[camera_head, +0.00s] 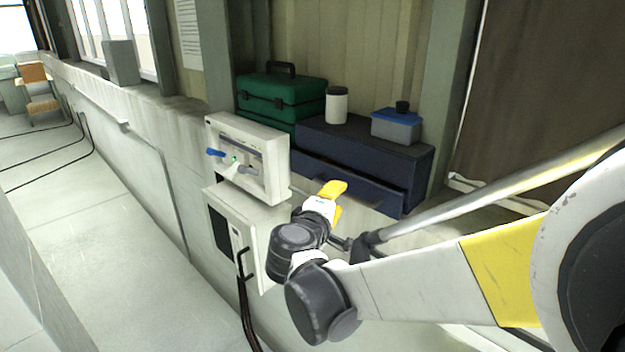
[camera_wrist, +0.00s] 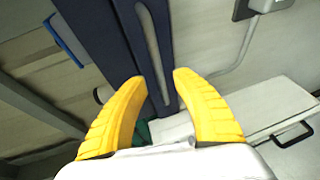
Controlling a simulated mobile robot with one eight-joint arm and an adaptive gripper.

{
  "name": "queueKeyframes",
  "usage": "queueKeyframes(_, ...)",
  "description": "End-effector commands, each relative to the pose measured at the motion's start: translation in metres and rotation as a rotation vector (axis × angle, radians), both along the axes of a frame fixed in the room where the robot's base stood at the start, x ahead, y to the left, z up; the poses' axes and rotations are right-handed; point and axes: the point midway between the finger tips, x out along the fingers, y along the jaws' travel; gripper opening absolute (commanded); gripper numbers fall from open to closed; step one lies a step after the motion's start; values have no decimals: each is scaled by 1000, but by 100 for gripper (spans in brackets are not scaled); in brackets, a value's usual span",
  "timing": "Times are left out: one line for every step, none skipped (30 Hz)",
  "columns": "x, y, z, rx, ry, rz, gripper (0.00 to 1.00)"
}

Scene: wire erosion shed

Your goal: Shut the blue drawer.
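The blue drawer (camera_head: 352,184) is the lower front part of a dark blue cabinet (camera_head: 365,145) on the wall ledge. It stands slightly out. In the wrist view a narrow grey strip shows between the cabinet body (camera_wrist: 92,25) and the drawer front (camera_wrist: 167,45). My gripper (camera_head: 334,188) is in front of the drawer, covering part of its front in the head view. In the wrist view my gripper (camera_wrist: 159,76) has its two yellow fingers apart, with nothing held between them. The fingertips overlap the drawer front; I cannot tell whether they touch it.
A green toolbox (camera_head: 280,95) stands left of the cabinet. A white jar (camera_head: 336,106) and a grey-blue box (camera_head: 396,128) stand on top. A white control box (camera_head: 248,158) with a blue lever is close to my gripper's left. The floor at left is open, with cables.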

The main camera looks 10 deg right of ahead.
Motion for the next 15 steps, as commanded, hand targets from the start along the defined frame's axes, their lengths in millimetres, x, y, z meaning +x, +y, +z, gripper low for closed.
queueKeyframes(8, -6, -3, 0, 1, -4, 34)
queueKeyframes(13, -9, -3, -1, 0, -3, 34)
queueKeyframes(18, -12, -4, -1, 0, -3, 34)
queueKeyframes(21, -14, -5, -1, 0, -3, 34)
queueKeyframes(25, -16, -6, -1, -1, -2, 34)
queueKeyframes(29, -18, -6, -1, -1, -2, 34)
queueKeyframes(31, -19, -7, -1, -1, -2, 34)
queueKeyframes(32, -20, -7, -1, -1, -2, 34)
queueKeyframes(34, -21, -7, -1, -1, -1, 34)
queueKeyframes(35, -22, -8, -1, -1, 0, 34)
queueKeyframes(36, -22, -8, -1, -1, 0, 34)
queueKeyframes(36, -22, -8, -1, -1, 0, 34)
queueKeyframes(37, -23, -8, -1, -1, 0, 34)
queueKeyframes(37, -23, -8, 0, -1, 1, 34)
queueKeyframes(37, -22, -8, 0, -1, 1, 34)
